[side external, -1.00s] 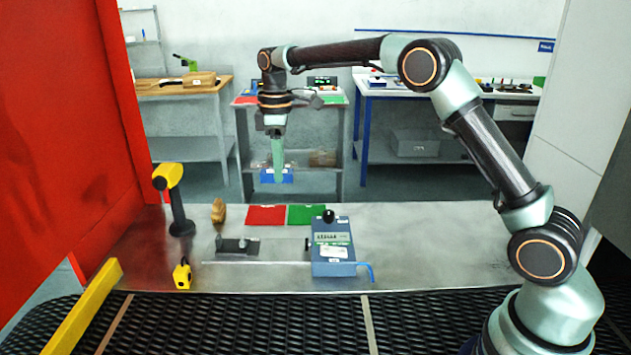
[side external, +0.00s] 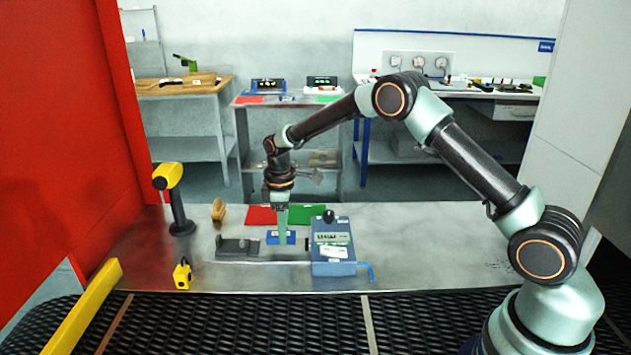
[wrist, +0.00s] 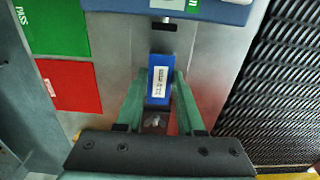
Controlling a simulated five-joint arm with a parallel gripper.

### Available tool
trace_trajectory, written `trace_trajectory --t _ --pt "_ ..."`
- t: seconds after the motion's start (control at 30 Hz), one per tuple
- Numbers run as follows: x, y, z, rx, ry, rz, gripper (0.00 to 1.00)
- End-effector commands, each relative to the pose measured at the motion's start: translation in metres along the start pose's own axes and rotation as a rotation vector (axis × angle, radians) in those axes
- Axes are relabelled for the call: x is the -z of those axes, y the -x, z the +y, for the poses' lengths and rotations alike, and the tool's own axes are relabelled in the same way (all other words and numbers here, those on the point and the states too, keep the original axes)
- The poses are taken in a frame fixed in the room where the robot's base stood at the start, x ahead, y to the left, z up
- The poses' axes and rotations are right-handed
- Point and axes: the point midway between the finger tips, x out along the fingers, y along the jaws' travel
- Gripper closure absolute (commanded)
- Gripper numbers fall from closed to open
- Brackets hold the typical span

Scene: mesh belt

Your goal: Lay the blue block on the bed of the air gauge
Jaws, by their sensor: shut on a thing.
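The blue block (side external: 287,238) has a white label and is held between the green fingers of my gripper (side external: 281,240). The block (wrist: 158,94) also shows between both fingers in the wrist view. The air gauge (side external: 333,268) is a blue box with a display and a black knob. A dark tip sticks out from its left side. A grey bed (side external: 238,247) with an upright bracket lies left of the block. The block is low, between bed and gauge in the side view; whether it touches anything beneath I cannot tell.
A red mat (side external: 262,215) and a green mat (side external: 307,213) lie behind the block. A yellow scanner on a stand (side external: 170,178), a wooden piece (side external: 218,210) and a small yellow device (side external: 182,274) stand left. A rod runs along the front. The table's right half is clear.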

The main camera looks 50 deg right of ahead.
Motion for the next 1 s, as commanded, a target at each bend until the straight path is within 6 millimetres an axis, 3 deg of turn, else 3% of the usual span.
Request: trace_trajectory --t 0.13,0.53,0.57,0.63,1.0 --pt "0.0 -0.021 0.0 0.001 0.0 -0.001 1.0" --pt "0.001 -0.026 0.001 -0.001 0.0 0.001 1.0" --pt "0.0 -0.027 0.0 0.0 0.0 0.0 0.59" --pt "0.0 -0.027 0.0 0.0 0.0 0.0 0.33" --pt "0.0 -0.024 0.0 0.0 0.0 0.0 0.33"
